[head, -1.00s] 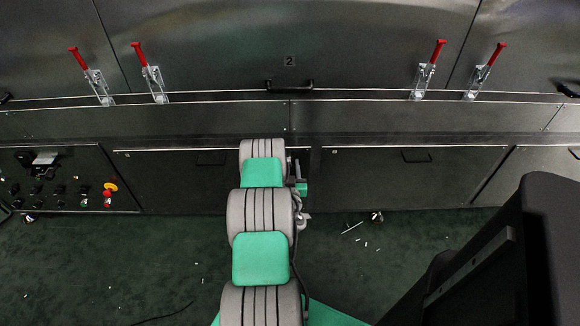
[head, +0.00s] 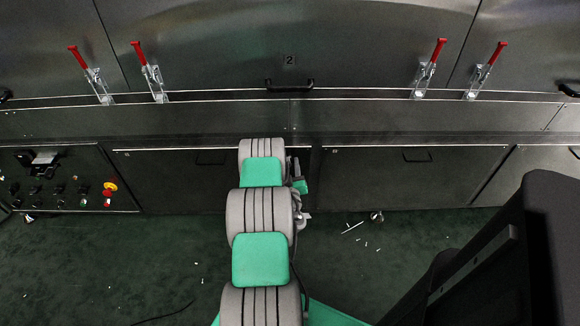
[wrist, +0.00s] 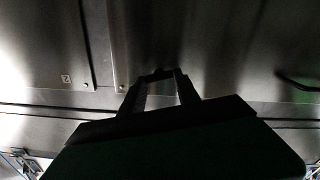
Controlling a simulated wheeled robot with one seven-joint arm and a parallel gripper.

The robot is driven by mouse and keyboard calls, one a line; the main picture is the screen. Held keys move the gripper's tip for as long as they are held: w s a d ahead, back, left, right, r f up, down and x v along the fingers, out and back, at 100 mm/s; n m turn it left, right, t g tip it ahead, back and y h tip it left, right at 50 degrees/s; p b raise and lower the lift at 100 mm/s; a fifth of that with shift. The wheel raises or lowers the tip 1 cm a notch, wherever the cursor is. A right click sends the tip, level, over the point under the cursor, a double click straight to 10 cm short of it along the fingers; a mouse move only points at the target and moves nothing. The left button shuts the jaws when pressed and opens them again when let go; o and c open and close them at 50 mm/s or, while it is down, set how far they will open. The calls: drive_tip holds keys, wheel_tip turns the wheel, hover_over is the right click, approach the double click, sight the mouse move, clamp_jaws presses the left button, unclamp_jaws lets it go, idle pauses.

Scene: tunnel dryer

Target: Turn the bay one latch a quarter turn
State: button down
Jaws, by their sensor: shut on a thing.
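My gripper (wrist: 158,76) shows in the wrist view with its two fingers shut on a small dark thing, likely the bay one latch, at the panel face. The latch is almost wholly hidden between the fingertips, so its angle cannot be told. The panel being touched (wrist: 210,40) lies right of a narrow seam; a dark handle (wrist: 298,82) sits on it farther right. In the head view my arm hides the gripper and latch, near the right end of the lower left panel (head: 180,180).
A lower right panel (head: 400,180) has its own handle. Red-handled toggle clamps (head: 152,75) line the hood above. A control box (head: 65,180) with a red button stands at the left. Small debris (head: 352,227) lies on the green floor.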

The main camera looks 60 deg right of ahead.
drive_tip(key=n, duration=0.3)
drive_tip(key=shift+w+f+n, duration=0.1)
drive_tip(key=shift+n, duration=0.3)
drive_tip(key=n+b, duration=0.1)
drive_tip(key=n, duration=0.2)
drive_tip(key=shift+n, duration=0.3)
drive_tip(key=n, duration=0.3)
drive_tip(key=shift+n, duration=0.3)
drive_tip(key=shift+w+f+n+b, duration=0.1)
drive_tip(key=shift+n+b, duration=0.3)
drive_tip(key=shift+n, duration=1.3)
drive_tip(key=c, duration=0.9)
unclamp_jaws()
drive_tip(key=shift+a, duration=0.2)
